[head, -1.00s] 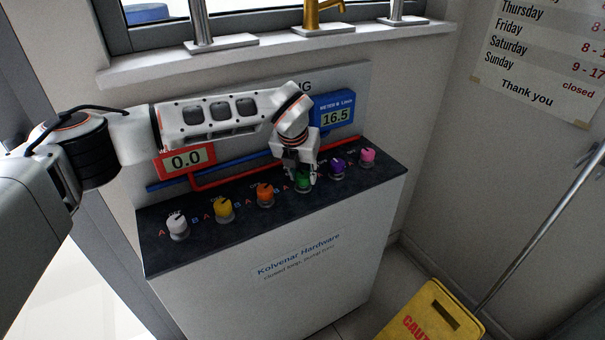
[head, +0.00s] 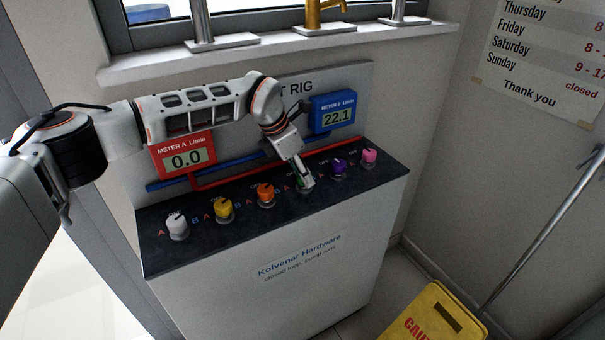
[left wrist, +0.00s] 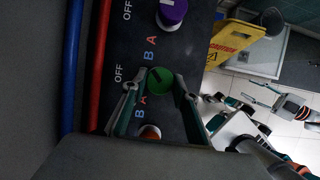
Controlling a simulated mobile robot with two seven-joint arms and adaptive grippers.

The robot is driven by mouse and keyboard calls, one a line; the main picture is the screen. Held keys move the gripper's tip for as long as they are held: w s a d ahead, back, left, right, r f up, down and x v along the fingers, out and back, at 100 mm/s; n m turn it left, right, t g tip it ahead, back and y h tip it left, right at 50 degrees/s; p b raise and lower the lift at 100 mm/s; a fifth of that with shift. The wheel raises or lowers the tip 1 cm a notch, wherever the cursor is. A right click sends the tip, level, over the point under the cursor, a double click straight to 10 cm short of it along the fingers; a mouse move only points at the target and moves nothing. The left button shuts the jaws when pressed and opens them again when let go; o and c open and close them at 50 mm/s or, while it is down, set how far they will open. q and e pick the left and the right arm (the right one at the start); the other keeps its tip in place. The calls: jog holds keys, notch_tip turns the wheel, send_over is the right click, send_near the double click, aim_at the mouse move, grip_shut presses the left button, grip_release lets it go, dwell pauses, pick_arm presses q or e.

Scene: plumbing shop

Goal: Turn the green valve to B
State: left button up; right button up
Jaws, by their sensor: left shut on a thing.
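The green valve (left wrist: 159,80) is a round knob on the dark panel top, with a dark pointer mark across it. In the left wrist view, my left gripper (left wrist: 161,77) has one finger on each side of the knob and is shut on it. In the head view, my left gripper (head: 307,184) comes down onto the green valve (head: 301,188) and hides most of it. Letters A and B and the word OFF are printed beside the knobs.
The purple knob (head: 338,167) and orange knob (head: 265,194) stand close on either side. Yellow, white and pink knobs share the row. Meter A (head: 184,155) reads 0.0; meter B (head: 334,114) reads 22.1. A yellow caution sign (head: 432,315) stands at right.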

pick_arm(q)
jog(key=shift+m+g, duration=0.5)
jog(key=shift+m, duration=0.8)
jog(key=o, duration=1.1)
jog(key=v, duration=1.2)
jog(key=shift+w+a, duration=0.15)
jog(key=shift+a, duration=0.1)
